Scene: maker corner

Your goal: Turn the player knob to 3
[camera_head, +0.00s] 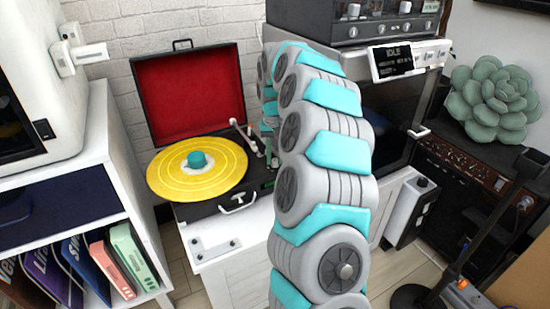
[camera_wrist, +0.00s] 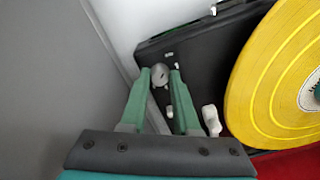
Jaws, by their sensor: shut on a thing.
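The record player stands open on a white cabinet in the head view, with its black body (camera_head: 208,210), red-lined lid (camera_head: 190,95) and a yellow record (camera_head: 170,182). In the wrist view the silver player knob (camera_wrist: 159,77) sits on the dark deck (camera_wrist: 196,68), beside the yellow record (camera_wrist: 262,85). My gripper (camera_wrist: 160,73) has its two green fingers on either side of the knob and is shut on it. No number or pointer on the knob is readable. In the head view my arm covers the knob and the deck's right end.
The player's pale tonearm (camera_head: 244,134) stands right of the record. An oven-like appliance (camera_head: 388,110) with a small display (camera_head: 392,62) is close to my arm's right. A white shelf (camera_head: 75,205) with books is at left. A grey surface (camera_wrist: 50,80) lies left in the wrist view.

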